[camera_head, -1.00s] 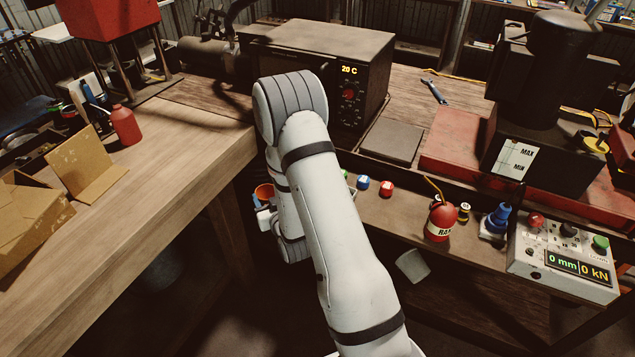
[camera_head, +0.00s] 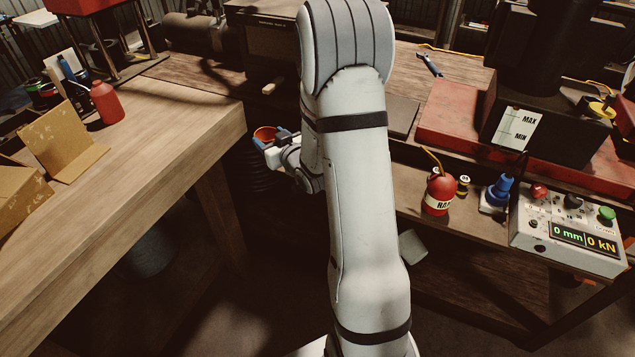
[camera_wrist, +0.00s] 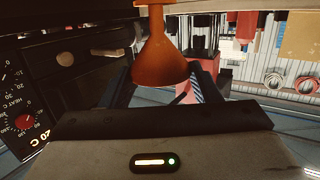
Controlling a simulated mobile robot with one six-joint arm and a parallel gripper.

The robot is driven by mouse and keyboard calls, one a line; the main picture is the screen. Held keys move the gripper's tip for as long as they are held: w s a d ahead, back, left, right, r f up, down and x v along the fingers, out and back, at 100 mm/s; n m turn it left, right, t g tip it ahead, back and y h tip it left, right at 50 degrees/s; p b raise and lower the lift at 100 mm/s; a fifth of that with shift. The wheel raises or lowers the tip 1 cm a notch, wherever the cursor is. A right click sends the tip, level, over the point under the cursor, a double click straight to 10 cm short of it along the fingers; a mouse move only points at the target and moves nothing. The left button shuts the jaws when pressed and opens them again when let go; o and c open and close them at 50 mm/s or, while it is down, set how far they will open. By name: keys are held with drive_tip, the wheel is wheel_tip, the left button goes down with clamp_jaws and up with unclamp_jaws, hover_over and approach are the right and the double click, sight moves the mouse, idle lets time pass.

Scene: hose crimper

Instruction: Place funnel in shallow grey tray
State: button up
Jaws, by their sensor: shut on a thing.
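The orange funnel (camera_head: 265,133) is held in my gripper (camera_head: 278,142), beside the right end of the wooden bench, with its wide mouth facing up. In the wrist view the funnel (camera_wrist: 167,62) hangs at top centre, its wide end towards the camera's lower side; the dark fingers beside it are partly hidden. My gripper is shut on it. A flat dark grey piece (camera_head: 402,116) lies right of my arm, partly hidden by it; I cannot tell whether it is the shallow grey tray. No other grey tray shows clearly.
The wooden bench (camera_head: 170,120) at left has clear room; a red bottle (camera_head: 106,102) and open cardboard box (camera_head: 65,140) stand on it. The oven (camera_head: 262,45) is partly behind my arm. A red oil can (camera_head: 439,192) and control box (camera_head: 570,232) sit at right.

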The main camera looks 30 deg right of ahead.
drive_tip(key=s+d+r+y+b, duration=0.1)
drive_tip(key=s+d+r+b, duration=0.25)
drive_tip(key=d, duration=0.25)
drive_tip(key=s+d+r+b, duration=0.2)
drive_tip(key=s+d+b, duration=0.2)
drive_tip(key=d, duration=0.1)
drive_tip(key=shift+n, duration=0.4)
drive_tip(key=shift+s+d+f+b, duration=0.15)
drive_tip(key=shift+f+b, duration=0.15)
drive_tip(key=shift+f, duration=2.1)
drive_tip(key=shift+s+f+b, duration=0.1)
drive_tip(key=shift+f+b, duration=0.2)
drive_tip(key=shift+f, duration=2.05)
drive_tip(key=shift+f+b, duration=0.3)
drive_tip(key=o, duration=1)
drive_tip(key=shift+r, duration=0.1)
drive_tip(key=shift+c, duration=0.2)
